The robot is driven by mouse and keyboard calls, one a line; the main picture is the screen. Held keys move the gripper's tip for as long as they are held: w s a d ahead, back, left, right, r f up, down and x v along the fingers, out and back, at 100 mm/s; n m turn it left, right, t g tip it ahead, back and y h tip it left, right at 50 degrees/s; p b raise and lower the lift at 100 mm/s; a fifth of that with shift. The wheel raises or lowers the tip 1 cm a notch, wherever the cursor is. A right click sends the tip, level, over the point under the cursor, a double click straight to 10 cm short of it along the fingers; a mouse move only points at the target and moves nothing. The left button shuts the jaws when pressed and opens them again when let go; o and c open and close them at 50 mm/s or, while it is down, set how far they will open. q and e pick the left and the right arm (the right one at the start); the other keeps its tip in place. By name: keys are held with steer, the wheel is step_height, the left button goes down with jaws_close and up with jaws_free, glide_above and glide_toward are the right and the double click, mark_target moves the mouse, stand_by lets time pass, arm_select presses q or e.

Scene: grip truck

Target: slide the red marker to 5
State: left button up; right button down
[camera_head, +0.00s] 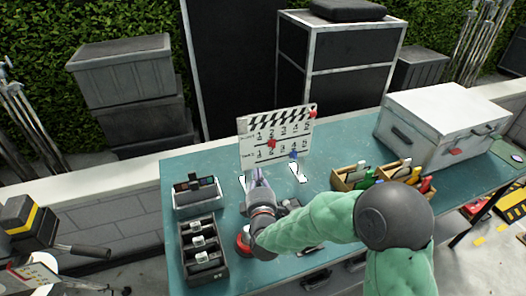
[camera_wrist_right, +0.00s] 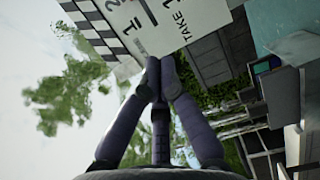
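A white clapperboard (camera_head: 249,152) with a striped top stands upright on the teal table, with two rows of numbers. A red marker (camera_head: 272,143) sits under the upper row, near 2. A blue marker (camera_head: 294,155) sits below the lower row, near 4. A small red piece (camera_head: 312,114) shows at the board's top right corner. My right gripper (camera_head: 256,174) is in front of the board's lower left part, near the TAKE end. In the right wrist view its fingertips (camera_wrist_right: 160,62) are together and nothing shows between them; contact with the board (camera_wrist_right: 205,18) cannot be judged. My left gripper is not in view.
The teal table (camera_head: 190,165) holds a dark compartment tray (camera_head: 186,262) and a battery holder (camera_head: 197,206) at left, a wooden box of coloured markers (camera_head: 345,184) at right, and a large white case (camera_head: 440,110) behind it. A red round object (camera_head: 243,241) lies beside my right forearm.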

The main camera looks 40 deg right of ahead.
mark_target(273, 145)
steer(key=b+x, duration=0.2)
steer(key=x, duration=0.7)
steer(key=shift+w+d+f, duration=0.1)
steer(key=shift+w, duration=0.15)
steer(key=d, duration=0.1)
steer(key=s+d+b, duration=0.1)
steer(key=d, duration=0.1)
steer(key=shift+s+d, duration=0.1)
steer(key=shift+d, duration=0.35)
